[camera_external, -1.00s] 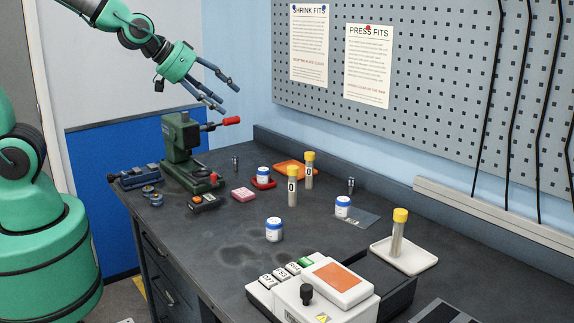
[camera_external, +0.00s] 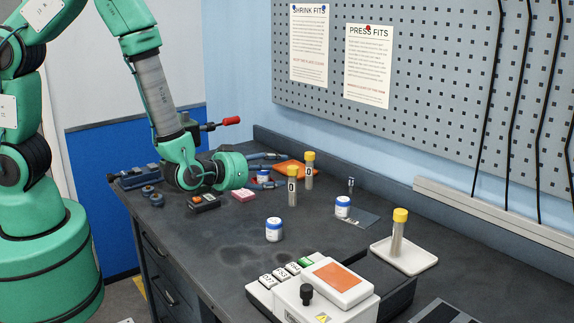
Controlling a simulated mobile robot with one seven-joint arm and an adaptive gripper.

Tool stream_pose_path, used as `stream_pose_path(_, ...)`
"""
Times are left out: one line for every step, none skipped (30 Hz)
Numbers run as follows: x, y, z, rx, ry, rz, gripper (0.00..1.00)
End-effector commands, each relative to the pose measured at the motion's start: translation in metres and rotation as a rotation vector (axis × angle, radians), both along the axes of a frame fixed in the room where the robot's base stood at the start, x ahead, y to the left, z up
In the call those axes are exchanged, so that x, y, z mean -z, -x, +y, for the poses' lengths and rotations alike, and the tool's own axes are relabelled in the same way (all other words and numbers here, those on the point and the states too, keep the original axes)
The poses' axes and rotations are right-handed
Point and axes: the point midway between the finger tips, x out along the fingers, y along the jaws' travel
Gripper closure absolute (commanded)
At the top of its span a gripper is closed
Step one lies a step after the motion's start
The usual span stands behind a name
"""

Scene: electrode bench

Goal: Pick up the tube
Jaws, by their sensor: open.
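Three upright tubes with yellow caps are on the bench. One tube (camera_external: 292,187) with a "0" label stands mid-bench. A second labelled tube (camera_external: 309,171) stands just behind it to the right. A third tube (camera_external: 398,236) stands on a white tray (camera_external: 425,256) at the right. My gripper (camera_external: 282,170) is low over the bench, pointing right, with its blue fingers spread open. The fingers are just left of the two labelled tubes. No tube is seen held; whether the fingertips touch anything there I cannot tell.
Other jars (camera_external: 274,230) (camera_external: 343,207) stand nearby. A white device (camera_external: 318,290) fills the front. Bare bench lies left of the front jar.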

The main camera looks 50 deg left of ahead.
Motion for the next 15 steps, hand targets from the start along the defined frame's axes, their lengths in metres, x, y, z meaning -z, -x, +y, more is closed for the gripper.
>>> stream_pose_path(0.015,0.006,-0.003,-0.006,-0.024,-0.021,0.47)
stream_pose_path(0.020,0.009,-0.003,-0.013,-0.038,-0.041,0.47)
stream_pose_path(0.027,0.014,-0.004,-0.019,-0.056,-0.064,0.47)
stream_pose_path(0.031,0.017,-0.004,-0.024,-0.068,-0.082,0.47)
stream_pose_path(0.036,0.020,-0.004,-0.029,-0.081,-0.099,0.47)
stream_pose_path(0.040,0.025,-0.004,-0.032,-0.098,-0.122,0.47)
stream_pose_path(0.043,0.028,-0.004,-0.036,-0.109,-0.137,0.47)
stream_pose_path(0.046,0.031,-0.004,-0.039,-0.120,-0.151,0.47)
stream_pose_path(0.049,0.035,-0.004,-0.041,-0.134,-0.169,0.47)
stream_pose_path(0.050,0.038,-0.005,-0.042,-0.142,-0.181,0.47)
stream_pose_path(0.051,0.040,-0.005,-0.045,-0.149,-0.192,0.47)
stream_pose_path(0.053,0.042,-0.004,-0.047,-0.157,-0.203,0.47)
stream_pose_path(0.054,0.044,-0.004,-0.048,-0.163,-0.210,0.47)
stream_pose_path(0.054,0.045,-0.004,-0.049,-0.166,-0.215,0.47)
stream_pose_path(0.055,0.047,-0.004,-0.049,-0.170,-0.220,0.47)
